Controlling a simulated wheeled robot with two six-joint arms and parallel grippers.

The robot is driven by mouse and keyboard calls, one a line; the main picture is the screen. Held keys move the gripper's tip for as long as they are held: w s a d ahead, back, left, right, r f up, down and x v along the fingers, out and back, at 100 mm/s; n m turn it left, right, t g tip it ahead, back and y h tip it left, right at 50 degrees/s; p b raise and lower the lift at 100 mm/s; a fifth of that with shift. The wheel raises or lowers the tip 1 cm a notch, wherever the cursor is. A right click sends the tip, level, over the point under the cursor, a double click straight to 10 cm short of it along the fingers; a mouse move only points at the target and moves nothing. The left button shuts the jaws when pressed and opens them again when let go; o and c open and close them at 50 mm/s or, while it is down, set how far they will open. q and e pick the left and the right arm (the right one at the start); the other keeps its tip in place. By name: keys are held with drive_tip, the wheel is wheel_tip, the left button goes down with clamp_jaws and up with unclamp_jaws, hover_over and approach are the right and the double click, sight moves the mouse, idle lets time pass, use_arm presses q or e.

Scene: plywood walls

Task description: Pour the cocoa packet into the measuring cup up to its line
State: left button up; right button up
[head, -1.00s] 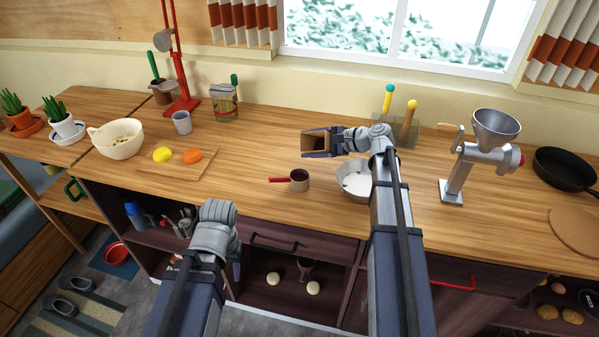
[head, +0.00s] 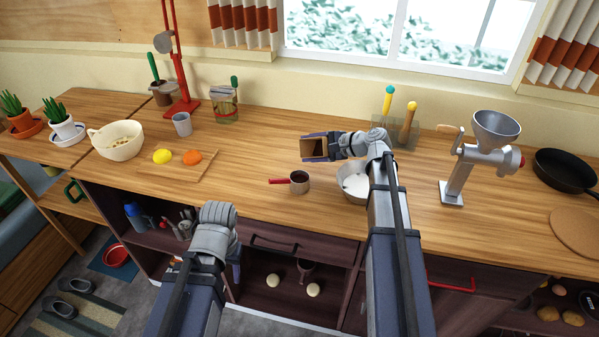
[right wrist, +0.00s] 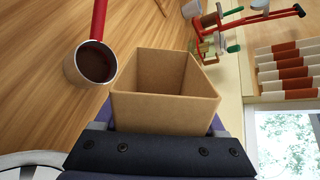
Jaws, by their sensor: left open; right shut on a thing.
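The cocoa packet (head: 313,149) is a brown open-topped box. My right gripper (head: 326,146) is shut on it and holds it above the counter, behind and slightly right of the measuring cup. In the right wrist view the packet (right wrist: 165,104) shows its open mouth and bare brown inner walls; I cannot tell how much cocoa is inside. The measuring cup (head: 299,183), small and metal with a red handle, stands on the counter with dark brown contents. It also shows in the right wrist view (right wrist: 88,66); its line cannot be made out. My left gripper (head: 236,268) is open, low before the counter front, partly hidden by its arm.
A metal bowl (head: 346,190) with white contents stands just right of the cup, partly behind my right arm. A grinder (head: 452,192) is further right. The counter between board and cup is clear.

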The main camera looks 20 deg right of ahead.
idle(0.5)
drive_tip(key=shift+a+r+n+t+h+p, duration=0.15)
drive_tip(key=shift+r+n+t+h+p, duration=0.2)
drive_tip(key=shift+n+h+p, duration=0.4)
idle(2.1)
drive_tip(key=shift+s+a+r+n+t+h+p, duration=0.2)
drive_tip(key=shift+r+n+h+p, duration=0.1)
drive_tip(key=shift+n+h+p, duration=0.15)
drive_tip(key=shift+s+a+r+n+t+h+p, duration=0.15)
drive_tip(key=shift+r+n+h+p, duration=0.15)
drive_tip(key=shift+n+p, duration=0.15)
idle(3.7)
